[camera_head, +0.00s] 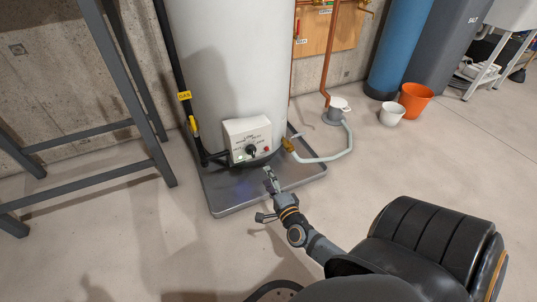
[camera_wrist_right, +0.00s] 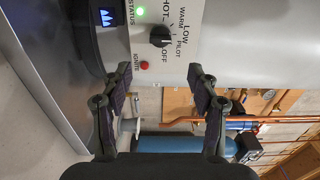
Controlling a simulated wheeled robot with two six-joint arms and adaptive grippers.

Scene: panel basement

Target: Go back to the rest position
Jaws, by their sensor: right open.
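My right gripper (camera_head: 264,195) is open and empty, in front of the water heater (camera_head: 235,60) and above its metal drip tray (camera_head: 228,206). In the right wrist view its two fingers (camera_wrist_right: 157,82) are spread apart with nothing between them. They point at the heater's white control box (camera_head: 243,129), apart from the black knob (camera_wrist_right: 160,36). The knob's exact setting is hard to read. The status light (camera_wrist_right: 140,11) is green, and blue flame shows in the small window (camera_wrist_right: 106,17). The red ignite button (camera_wrist_right: 144,65) is below the knob's labels. My left gripper is out of view.
A grey metal frame (camera_head: 100,181) stands at left. A yellow-tagged gas pipe (camera_head: 170,50) runs down the heater's left side.

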